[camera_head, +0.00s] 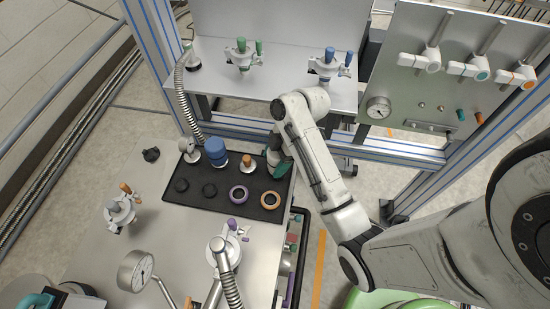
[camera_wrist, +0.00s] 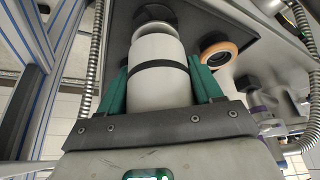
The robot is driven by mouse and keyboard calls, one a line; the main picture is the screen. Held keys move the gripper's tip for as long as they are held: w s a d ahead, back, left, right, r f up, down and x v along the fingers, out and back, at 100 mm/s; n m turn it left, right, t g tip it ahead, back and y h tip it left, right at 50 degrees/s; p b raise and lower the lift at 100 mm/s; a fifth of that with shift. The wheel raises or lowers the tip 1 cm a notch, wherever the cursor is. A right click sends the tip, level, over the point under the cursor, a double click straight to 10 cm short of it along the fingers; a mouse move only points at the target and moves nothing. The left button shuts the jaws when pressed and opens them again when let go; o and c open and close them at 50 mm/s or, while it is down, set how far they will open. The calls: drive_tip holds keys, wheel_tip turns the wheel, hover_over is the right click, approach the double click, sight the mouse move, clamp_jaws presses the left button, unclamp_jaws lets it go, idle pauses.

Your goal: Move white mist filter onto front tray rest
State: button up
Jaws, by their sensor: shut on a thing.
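The white mist filter (camera_wrist: 158,52) is a white cylinder with a black band. In the wrist view it sits between the green fingers of my gripper (camera_wrist: 160,86), which is shut on it. Its far end is close to a dark round piece (camera_wrist: 152,14); I cannot tell whether they touch. In the head view my gripper (camera_head: 277,163) is at the far right corner of the black tray (camera_head: 222,205), and my arm and fingers hide most of the filter. Which spot is the front tray rest is not clear; dark round pieces (camera_head: 209,190) lie along the tray's front.
The tray also holds a blue cylinder (camera_head: 215,149), an orange-topped piece (camera_head: 248,162), a purple ring (camera_head: 239,186) and an orange ring (camera_head: 270,192). A flexible metal hose (camera_head: 184,100) stands behind left. A purple-handled valve (camera_head: 231,238) is in front.

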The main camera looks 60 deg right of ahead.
drive_tip(key=shift+f+b, duration=0.35)
drive_tip(key=shift+f, duration=0.25)
idle(0.7)
drive_tip(key=o, duration=1.3)
drive_tip(key=shift+c, duration=0.2)
drive_tip(key=p+v, duration=0.5)
drive_tip(key=v, duration=0.4)
drive_tip(key=shift+a, duration=0.1)
drive_tip(key=shift+p+v, duration=0.6)
drive_tip(key=shift+v, duration=0.25)
